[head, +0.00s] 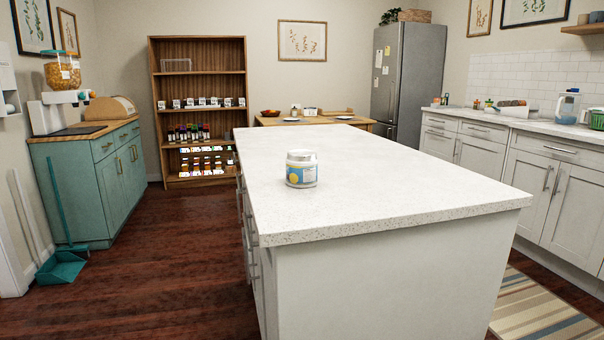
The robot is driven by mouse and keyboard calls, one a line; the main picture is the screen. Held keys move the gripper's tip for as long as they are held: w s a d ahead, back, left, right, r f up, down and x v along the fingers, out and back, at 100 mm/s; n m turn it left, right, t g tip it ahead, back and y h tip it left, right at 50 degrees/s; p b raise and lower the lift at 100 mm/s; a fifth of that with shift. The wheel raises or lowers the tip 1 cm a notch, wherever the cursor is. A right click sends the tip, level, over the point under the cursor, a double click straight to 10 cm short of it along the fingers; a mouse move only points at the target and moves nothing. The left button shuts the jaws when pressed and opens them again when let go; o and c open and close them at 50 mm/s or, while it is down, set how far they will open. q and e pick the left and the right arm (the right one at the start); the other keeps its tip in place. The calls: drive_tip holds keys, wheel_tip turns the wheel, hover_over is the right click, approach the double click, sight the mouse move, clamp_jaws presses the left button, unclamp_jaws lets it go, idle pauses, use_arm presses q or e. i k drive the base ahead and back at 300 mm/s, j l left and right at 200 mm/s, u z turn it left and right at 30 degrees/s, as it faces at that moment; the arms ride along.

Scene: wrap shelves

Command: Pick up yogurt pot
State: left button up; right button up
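A small round pot (301,169), which looks like the yogurt pot, stands upright on the white speckled island top (400,190). It has a pale lid and a white, blue and yellow label. It is nearer the left edge of the top than the right. Nothing touches it. Neither of my grippers shows in the head view.
The rest of the island top is bare. A wooden shelf (200,87) with jars and bottles stands at the back left. A teal cabinet (88,185) is on the left, with a dustpan (62,268) beside it. White counters (540,125) run along the right. Wood floor on the left is open.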

sight(301, 165)
drive_tip(key=k+z, duration=0.2)
drive_tip(key=z, duration=0.2)
drive_tip(key=k+l+z, duration=0.1)
drive_tip(key=z, duration=0.3)
drive_tip(key=j+z, duration=0.15)
drive_tip(key=z, duration=0.2)
drive_tip(key=j+z, duration=0.15)
drive_tip(key=z, duration=0.25)
drive_tip(key=j+z, duration=0.15)
drive_tip(key=z, duration=0.2)
drive_tip(key=j, duration=2.2)
drive_tip(key=i, duration=0.05)
